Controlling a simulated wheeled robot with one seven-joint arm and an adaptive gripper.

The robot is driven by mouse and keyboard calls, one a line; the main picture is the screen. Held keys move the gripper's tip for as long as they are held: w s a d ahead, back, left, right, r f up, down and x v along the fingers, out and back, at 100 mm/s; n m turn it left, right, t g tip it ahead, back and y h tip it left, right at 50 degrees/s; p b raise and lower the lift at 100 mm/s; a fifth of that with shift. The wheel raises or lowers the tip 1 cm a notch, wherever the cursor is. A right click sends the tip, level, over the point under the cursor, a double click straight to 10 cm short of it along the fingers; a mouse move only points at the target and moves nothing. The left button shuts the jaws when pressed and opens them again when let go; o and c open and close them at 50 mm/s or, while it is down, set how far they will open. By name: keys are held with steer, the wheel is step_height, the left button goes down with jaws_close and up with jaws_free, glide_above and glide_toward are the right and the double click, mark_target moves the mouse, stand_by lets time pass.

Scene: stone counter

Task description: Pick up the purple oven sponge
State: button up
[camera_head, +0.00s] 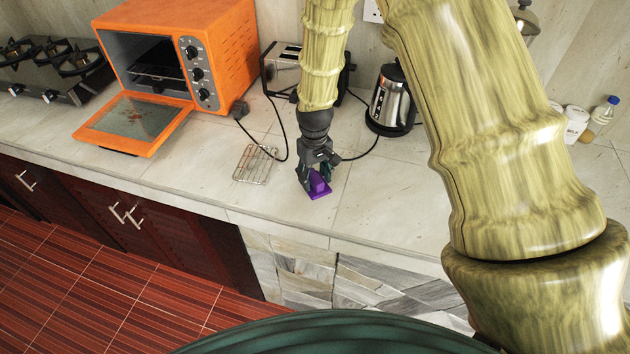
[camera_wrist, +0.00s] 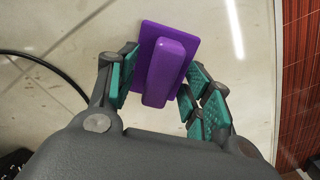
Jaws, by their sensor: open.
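The purple oven sponge (camera_head: 318,187) lies on the stone counter near its front edge. It has a flat base and a raised block-like handle. In the wrist view the sponge (camera_wrist: 167,70) sits between the open fingers of my gripper (camera_wrist: 160,88), handle pointing toward the palm. The left finger pad is close to the base's left edge, and the right pads are beside the handle with a small gap. In the head view my gripper (camera_head: 314,178) points down over the sponge and hides part of it.
An orange oven (camera_head: 220,45) with its door down stands at the left. A wire rack (camera_head: 254,164) lies left of the sponge. A toaster (camera_head: 283,70) and kettle (camera_head: 390,100) stand behind, with black cords on the counter. The counter (camera_head: 400,205) right of the sponge is clear.

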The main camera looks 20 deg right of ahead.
mark_target(315, 178)
steer(key=shift+c, duration=0.4)
jaws_close()
steer(key=shift+r, duration=0.2)
steer(key=shift+r+b, duration=0.65)
steer(key=shift+r, duration=0.25)
steer(key=shift+s+a+r+b, duration=0.1)
steer(key=shift+s+r+b, duration=0.3)
steer(key=shift+r+b, duration=0.15)
steer(key=s+a+r+b, duration=0.1)
steer(key=s+b, duration=0.1)
steer(key=s, duration=0.5)
steer(key=s+a+b, duration=0.2)
steer(key=s, duration=0.5)
steer(key=shift+s+a+r, duration=0.25)
steer(key=shift+s+r, duration=0.15)
